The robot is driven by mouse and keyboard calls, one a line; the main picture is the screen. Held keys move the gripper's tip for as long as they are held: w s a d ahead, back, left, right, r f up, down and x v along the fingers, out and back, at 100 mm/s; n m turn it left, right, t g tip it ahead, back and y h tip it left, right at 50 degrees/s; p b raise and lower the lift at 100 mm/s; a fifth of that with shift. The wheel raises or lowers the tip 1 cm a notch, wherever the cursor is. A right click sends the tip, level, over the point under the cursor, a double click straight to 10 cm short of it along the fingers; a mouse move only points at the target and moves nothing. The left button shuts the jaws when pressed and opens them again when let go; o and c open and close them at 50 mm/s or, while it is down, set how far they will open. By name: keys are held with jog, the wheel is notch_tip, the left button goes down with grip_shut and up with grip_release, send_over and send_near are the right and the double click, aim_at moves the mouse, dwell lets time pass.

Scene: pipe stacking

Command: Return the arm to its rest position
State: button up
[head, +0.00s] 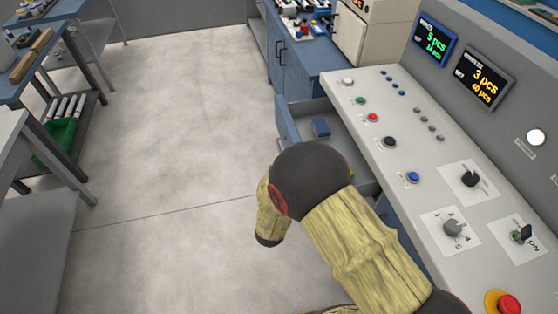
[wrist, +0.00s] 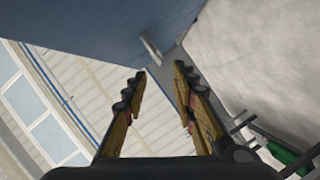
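My arm (head: 355,240), with yellowish sleeve-like links and a dark grey joint, reaches up from the bottom of the head view. It bends over at the joint beside the control console. My gripper is hidden in the head view. In the wrist view my gripper (wrist: 158,75) shows two yellow-and-black fingers, spread apart with nothing between them. Beyond the fingers are a blue panel (wrist: 90,30) with a handle and part of the room.
The control console (head: 400,150) with buttons, knobs and displays stands close on the right. An open drawer (head: 315,125) juts out beside my arm. A workbench (head: 30,60) and a green bin (head: 55,145) are at left. The floor (head: 170,130) between is clear.

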jog(key=shift+v, duration=0.95)
